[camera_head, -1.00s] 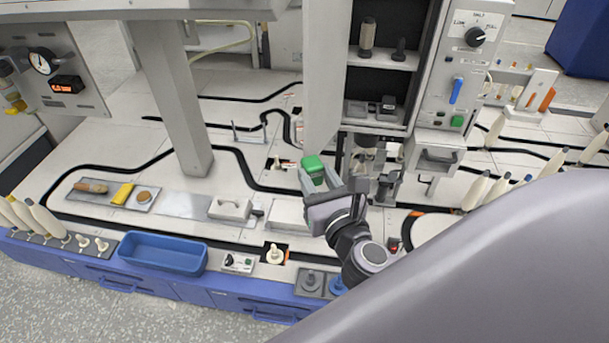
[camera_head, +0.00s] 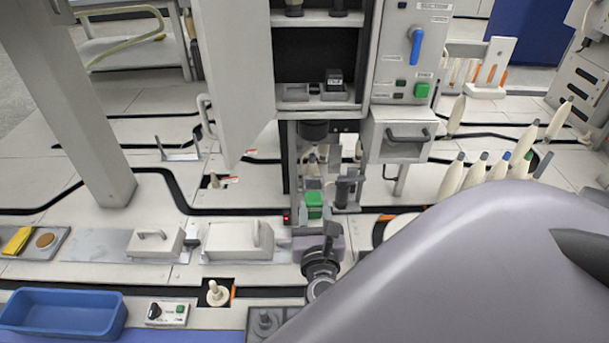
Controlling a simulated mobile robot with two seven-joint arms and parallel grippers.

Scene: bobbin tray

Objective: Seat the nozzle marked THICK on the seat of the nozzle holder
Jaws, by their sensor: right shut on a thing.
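My right gripper (camera_head: 315,217) is shut on a green block-like piece (camera_head: 314,200), held upright between its fingers. I cannot read any marking on it, so I cannot tell whether it is the nozzle marked THICK. The gripper is below the open cabinet, in front of its lower column. A dark round fitting (camera_head: 313,130) sits under the cabinet, above and behind the green piece. A dark upright mechanism (camera_head: 347,187) stands just right of the gripper. I cannot tell for certain which part is the nozzle holder's seat. My left gripper is not in view.
The open cabinet door (camera_head: 232,75) hangs to the left of the gripper. A black block (camera_head: 334,80) sits on the cabinet shelf. A grey drawer box (camera_head: 398,135) juts out at right. A blue tray (camera_head: 62,313) is at front left. My arm covers the lower right.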

